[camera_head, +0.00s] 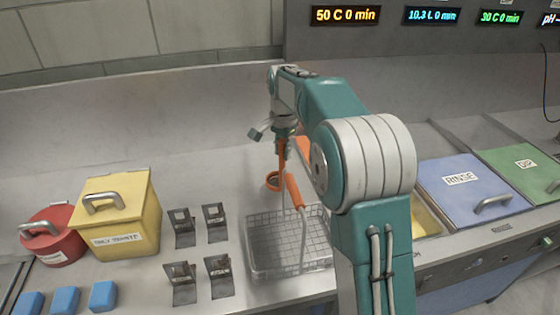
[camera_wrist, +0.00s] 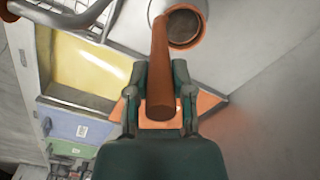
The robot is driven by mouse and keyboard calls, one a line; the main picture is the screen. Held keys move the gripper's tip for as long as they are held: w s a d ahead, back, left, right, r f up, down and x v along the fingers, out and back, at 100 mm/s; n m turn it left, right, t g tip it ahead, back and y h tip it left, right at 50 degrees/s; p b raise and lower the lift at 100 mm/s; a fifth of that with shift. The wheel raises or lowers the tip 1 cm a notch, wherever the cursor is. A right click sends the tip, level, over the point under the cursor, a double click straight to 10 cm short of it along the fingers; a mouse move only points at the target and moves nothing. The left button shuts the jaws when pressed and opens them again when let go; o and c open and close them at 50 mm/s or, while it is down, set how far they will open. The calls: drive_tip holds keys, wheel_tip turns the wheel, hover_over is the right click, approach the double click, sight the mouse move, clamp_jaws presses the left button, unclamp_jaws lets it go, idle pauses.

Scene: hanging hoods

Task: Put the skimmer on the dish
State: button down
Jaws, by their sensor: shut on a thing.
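My gripper (camera_head: 283,128) is shut on the orange handle of the skimmer (camera_head: 282,153) and holds it above the counter. The handle also fills the middle of the wrist view (camera_wrist: 163,65), between the fingers (camera_wrist: 160,85). A flat orange piece, perhaps the dish (camera_head: 304,145), lies on the counter behind, partly hidden by my arm. It shows behind the fingers in the wrist view (camera_wrist: 209,103).
A wire basket (camera_head: 262,262) stands in front, with another orange-handled utensil (camera_head: 294,190) leaning in it. A yellow box (camera_head: 125,215), a red pot (camera_head: 58,232) and several small dark stands (camera_head: 184,228) are at left. Blue (camera_head: 462,190) and green (camera_head: 520,165) lidded basins are at right.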

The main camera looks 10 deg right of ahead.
sight(282, 161)
drive_tip(key=shift+w+d+f, duration=0.15)
drive_tip(key=shift+w+f, duration=0.05)
drive_tip(key=shift+f, duration=0.1)
wheel_tip(282, 161, down, 3)
drive_tip(key=shift+w+r, duration=0.15)
drive_tip(key=shift+r, duration=0.05)
drive_tip(key=shift+f, duration=0.35)
drive_tip(key=shift+a, duration=0.4)
drive_tip(key=shift+c, duration=2.4)
unclamp_jaws()
drive_tip(key=shift+d+f, duration=0.15)
drive_tip(key=shift+d, duration=0.15)
wheel_tip(282, 161, up, 12)
drive_tip(key=shift+r, duration=0.2)
